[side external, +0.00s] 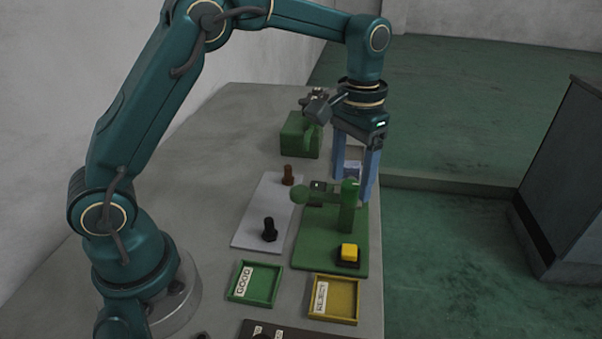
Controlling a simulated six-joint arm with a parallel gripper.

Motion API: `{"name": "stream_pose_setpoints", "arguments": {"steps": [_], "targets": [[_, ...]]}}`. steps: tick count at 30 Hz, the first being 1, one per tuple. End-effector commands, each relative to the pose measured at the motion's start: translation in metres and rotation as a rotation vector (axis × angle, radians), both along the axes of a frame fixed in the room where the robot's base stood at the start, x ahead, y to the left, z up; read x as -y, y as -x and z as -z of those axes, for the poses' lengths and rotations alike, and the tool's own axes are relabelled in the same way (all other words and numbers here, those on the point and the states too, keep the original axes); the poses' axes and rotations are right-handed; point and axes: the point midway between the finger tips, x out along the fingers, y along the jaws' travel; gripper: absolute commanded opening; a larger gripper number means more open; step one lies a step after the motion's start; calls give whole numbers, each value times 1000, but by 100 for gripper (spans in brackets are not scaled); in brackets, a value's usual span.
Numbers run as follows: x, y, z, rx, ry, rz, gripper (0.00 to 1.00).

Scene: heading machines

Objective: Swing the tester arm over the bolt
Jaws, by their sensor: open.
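The green tester stands on a green base plate (312,250). A brown bolt (288,175) and a black bolt (269,229) stand on the pale grey plate (255,212) to the left. My gripper (354,188) points down with its pale blue fingers apart, behind and around the top of the post in this view. A small bluish block shows between the fingers; I cannot tell what it is. Contact with the tester is unclear.
A yellow button (349,251) sits at the front of the tester base. A green GOOD tray (276,287) and a yellow REJECT tray (352,307) lie in front. A green box-like machine (296,137) stands behind. The table's right edge is close to the tester.

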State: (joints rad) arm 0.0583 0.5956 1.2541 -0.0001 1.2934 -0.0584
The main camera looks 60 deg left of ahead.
Motion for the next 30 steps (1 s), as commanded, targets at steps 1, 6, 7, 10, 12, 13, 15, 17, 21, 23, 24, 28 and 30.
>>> {"name": "stream_pose_setpoints", "arguments": {"steps": [1,6,7,10,12,13,15,17,21,23,24,28,30], "targets": [[0,0,2,0,0,0,69],[0,0,3,1,0,0,69],[0,0,3,1,0,0,69],[0,0,3,2,0,0,54],[0,0,3,2,0,0,27],[0,0,3,2,0,0,16],[0,0,3,2,0,0,0],[0,0,3,2,0,0,0],[0,0,2,2,0,0,0],[0,0,2,2,0,0,0],[0,0,2,2,0,0,0],[0,0,2,2,0,0,0],[0,0,2,2,0,0,0]]}}
